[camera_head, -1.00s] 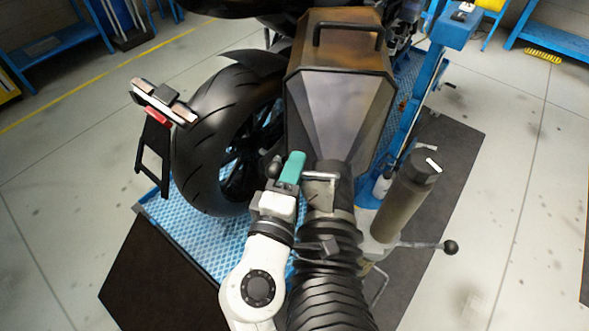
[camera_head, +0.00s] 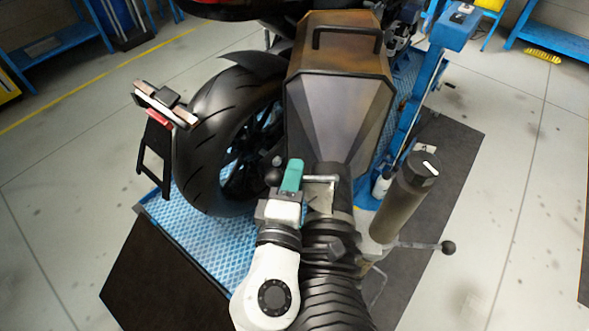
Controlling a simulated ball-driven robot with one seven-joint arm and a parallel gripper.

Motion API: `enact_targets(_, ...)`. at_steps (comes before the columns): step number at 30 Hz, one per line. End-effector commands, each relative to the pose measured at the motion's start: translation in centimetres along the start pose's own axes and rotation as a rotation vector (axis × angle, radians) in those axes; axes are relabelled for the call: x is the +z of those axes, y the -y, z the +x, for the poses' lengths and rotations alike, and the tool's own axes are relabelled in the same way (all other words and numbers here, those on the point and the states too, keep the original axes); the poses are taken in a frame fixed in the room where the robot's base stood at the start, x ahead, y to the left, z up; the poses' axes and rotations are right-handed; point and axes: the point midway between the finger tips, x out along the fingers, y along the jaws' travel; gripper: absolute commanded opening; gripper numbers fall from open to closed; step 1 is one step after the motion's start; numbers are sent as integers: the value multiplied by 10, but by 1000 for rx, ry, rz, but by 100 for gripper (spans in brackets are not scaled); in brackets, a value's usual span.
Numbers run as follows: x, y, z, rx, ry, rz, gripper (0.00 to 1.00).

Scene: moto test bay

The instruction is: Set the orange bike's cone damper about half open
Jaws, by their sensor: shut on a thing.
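The cone (camera_head: 335,105) is a grey metal hood behind the bike's rear wheel (camera_head: 225,135). It narrows down to a dark neck (camera_head: 330,200) in the middle of the head view. At the neck is a thin metal rod (camera_head: 322,179), with a teal handle (camera_head: 292,175) at its left end. My gripper (camera_head: 286,190) is at the left of the neck, shut on the teal handle. Its fingertips are partly hidden, and the damper plate inside the neck is out of sight.
A black ribbed hose (camera_head: 330,290) runs from the neck down the picture beside my arm. A dark cylinder (camera_head: 405,195) and a lever with a black knob (camera_head: 448,247) stand at right. A plate holder (camera_head: 155,150) juts out at left.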

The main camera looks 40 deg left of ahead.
Motion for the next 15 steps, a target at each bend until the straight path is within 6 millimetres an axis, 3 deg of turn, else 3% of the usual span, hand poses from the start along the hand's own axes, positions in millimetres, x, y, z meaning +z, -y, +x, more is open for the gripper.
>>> enact_targets(11, 0, 1, -3, -1, -37, 0, 0)
enact_targets(12, 0, 1, -3, -1, -36, 0, 19)
enact_targets(15, 0, 1, -3, -1, -36, 0, 28)
